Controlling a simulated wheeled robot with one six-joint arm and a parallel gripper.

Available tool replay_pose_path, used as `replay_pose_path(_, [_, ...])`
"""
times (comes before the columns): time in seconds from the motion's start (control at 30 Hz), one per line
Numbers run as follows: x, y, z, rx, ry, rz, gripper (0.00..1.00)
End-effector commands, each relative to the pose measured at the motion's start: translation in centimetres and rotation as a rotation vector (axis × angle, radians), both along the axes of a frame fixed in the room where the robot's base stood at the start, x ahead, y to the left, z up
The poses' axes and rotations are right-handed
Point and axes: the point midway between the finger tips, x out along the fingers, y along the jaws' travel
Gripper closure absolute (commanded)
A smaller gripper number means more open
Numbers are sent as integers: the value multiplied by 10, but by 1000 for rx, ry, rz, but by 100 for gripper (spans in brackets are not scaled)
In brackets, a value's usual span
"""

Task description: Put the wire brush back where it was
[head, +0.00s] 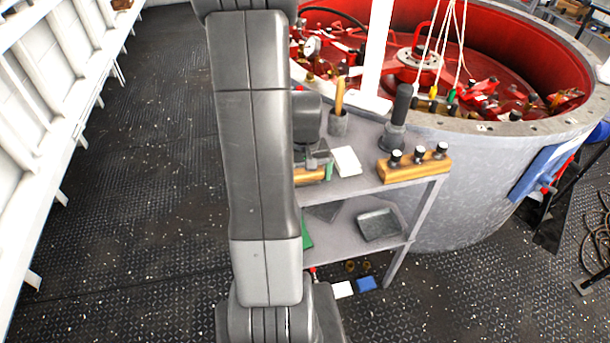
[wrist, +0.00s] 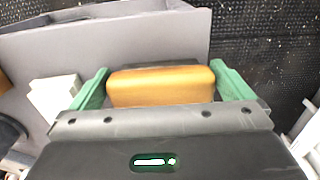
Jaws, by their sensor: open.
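A wooden block with a dark strip along its far side, which looks like the wire brush (wrist: 160,87), lies between the green fingers of my gripper (wrist: 160,72) in the wrist view. The fingers are open, one on each side of it; I cannot tell whether either touches it. No bristles show. In the head view the wooden block (head: 309,175) shows partly at the front left of the cart's upper shelf (head: 360,182), beside my arm. My gripper (head: 318,168) is low over it there, and my arm hides much of that side.
A white block (head: 346,161) lies close to the right of my gripper. A grey tray (head: 378,225) is on the lower shelf. A round tank (head: 470,190) stands behind.

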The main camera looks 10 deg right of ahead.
Motion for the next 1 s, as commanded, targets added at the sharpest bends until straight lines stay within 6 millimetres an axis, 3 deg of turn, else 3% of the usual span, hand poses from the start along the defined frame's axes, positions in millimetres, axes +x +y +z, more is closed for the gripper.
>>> replay_pose_path(0.4, [1,0,79,-1,-7,0,0])
replay_pose_path(0.6, [1,0,109,-1,-4,0,0])
replay_pose_path(1.0, [0,0,119,0,-1,0,0])
